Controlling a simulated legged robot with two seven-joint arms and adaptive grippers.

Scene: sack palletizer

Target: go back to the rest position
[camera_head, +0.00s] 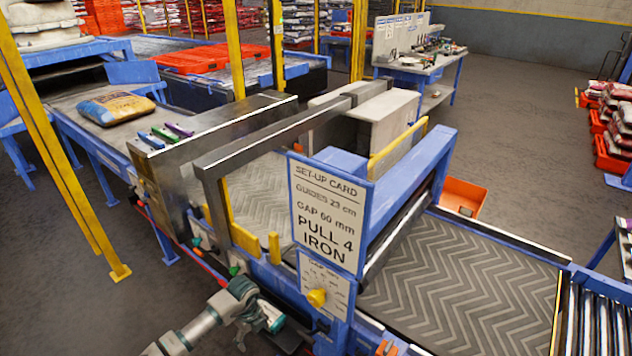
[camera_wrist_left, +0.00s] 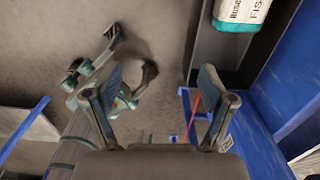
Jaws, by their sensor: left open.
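My left gripper (camera_head: 262,322) is low in the head view, at the front of the blue machine, below and left of the lower panel with a yellow knob (camera_head: 317,297). Its jaws are open and look empty. My right gripper does not show in the head view.
A set-up card (camera_head: 328,214) stands on the machine's front. A patterned belt (camera_head: 455,285) runs right to rollers (camera_head: 598,315). A yellow and blue sack (camera_head: 115,107) lies on the left conveyor. Yellow posts (camera_head: 55,150) stand left. Blue frame (camera_wrist_left: 285,75) is close by the left wrist.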

